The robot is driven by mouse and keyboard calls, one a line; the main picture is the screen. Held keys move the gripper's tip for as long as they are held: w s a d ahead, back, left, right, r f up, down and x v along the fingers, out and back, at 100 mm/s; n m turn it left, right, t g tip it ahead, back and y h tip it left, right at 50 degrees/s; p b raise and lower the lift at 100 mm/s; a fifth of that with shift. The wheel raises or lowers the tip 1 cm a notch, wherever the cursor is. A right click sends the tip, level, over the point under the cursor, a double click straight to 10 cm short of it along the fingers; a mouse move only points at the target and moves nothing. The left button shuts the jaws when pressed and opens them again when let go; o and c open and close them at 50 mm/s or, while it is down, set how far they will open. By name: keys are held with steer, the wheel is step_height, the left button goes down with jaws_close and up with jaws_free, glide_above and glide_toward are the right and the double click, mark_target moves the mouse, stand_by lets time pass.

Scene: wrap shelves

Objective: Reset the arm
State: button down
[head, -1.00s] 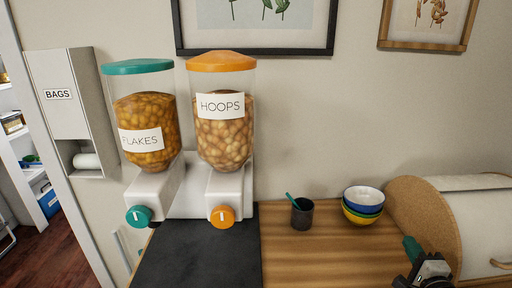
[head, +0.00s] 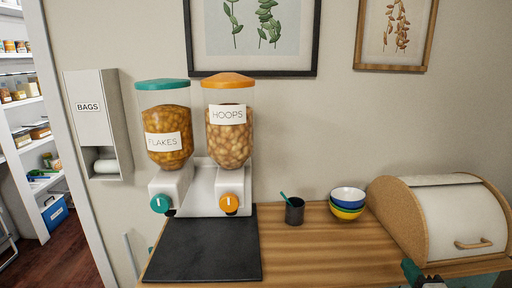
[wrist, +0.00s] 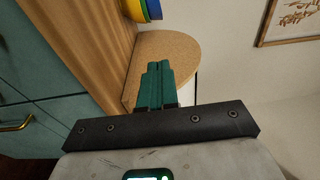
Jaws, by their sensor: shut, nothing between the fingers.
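My gripper (wrist: 158,84) shows in the wrist view with its green fingers together and nothing between them. In the head view only a small part of my gripper (head: 411,270) shows at the bottom right edge, in front of the bread bin (head: 464,222). The cork-coloured side of the bread bin (wrist: 182,46) lies beyond the fingertips in the wrist view. I cannot tell the exact gap, but no contact is visible.
A flakes dispenser (head: 165,126) and a hoops dispenser (head: 229,135) stand behind a black mat (head: 205,250). A dark cup (head: 294,211) and stacked bowls (head: 347,202) stand on the wooden counter (head: 330,250). A bag box (head: 92,125) hangs at left.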

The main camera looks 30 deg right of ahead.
steer(key=w+a+f+n+g+y, duration=0.1)
steer(key=a+f+n+g+y, duration=0.1)
steer(key=a+f+n+y, duration=0.65)
steer(key=w+a+f+n+g+y, duration=0.15)
steer(key=a+f+n+g, duration=0.35)
steer(key=a, duration=0.8)
steer(key=s+a+f+n+g, duration=0.3)
steer(key=s+a+n+g, duration=0.3)
steer(key=s+a+n, duration=0.5)
steer(key=s+n, duration=0.1)
steer(key=s, duration=0.1)
steer(key=shift+s+a+f+y, duration=0.15)
steer(key=shift+s+f+y, duration=0.1)
steer(key=shift+s+y, duration=0.15)
steer(key=c, duration=1.8)
jaws_free()
steer(key=shift+w, duration=0.1)
